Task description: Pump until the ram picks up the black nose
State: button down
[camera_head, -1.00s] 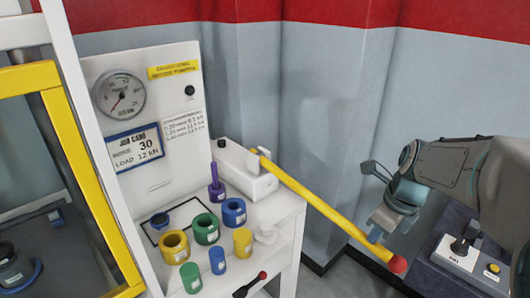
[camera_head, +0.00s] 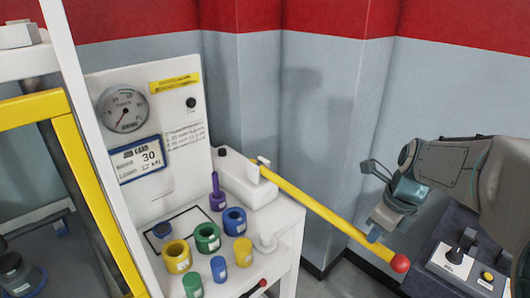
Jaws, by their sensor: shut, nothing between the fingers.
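The yellow pump lever (camera_head: 325,214) slopes down to the right from the white pump block (camera_head: 247,186) and ends in a red knob (camera_head: 400,263). My gripper (camera_head: 376,234) points down at the lever's outer part, just short of the knob. It is shut with nothing held; I cannot tell whether it touches the lever. The gauge (camera_head: 122,108) on the white panel has its red needle pointing lower left. A dark cylindrical part (camera_head: 14,272) shows inside the yellow-framed enclosure at lower left. I cannot make out the ram or a black nose with certainty.
Green, yellow and blue rings and cylinders, including a green ring (camera_head: 207,237), stand on the white bench (camera_head: 285,222). A job card (camera_head: 137,159) reads 30. A control box (camera_head: 465,262) with a black lever and yellow button is at lower right.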

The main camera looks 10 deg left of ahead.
jog(key=w+a+p+v, duration=0.1)
jog(key=p+v, duration=0.5)
jog(key=v, duration=0.3)
jog(key=shift+a+r+p, duration=0.15)
jog(key=shift+a+p, duration=0.25)
jog(key=shift+a, duration=0.05)
jog(key=shift+w, duration=0.15)
jog(key=shift+d+f+b, duration=0.15)
jog(key=shift+f+b, duration=3)
jog(key=shift+f, duration=1.3)
jog(key=p+v, duration=1.3)
jog(key=v, duration=0.3)
jog(key=shift+r+p, duration=0.35)
jog(key=shift+p, duration=0.05)
jog(key=shift+d, duration=0.1)
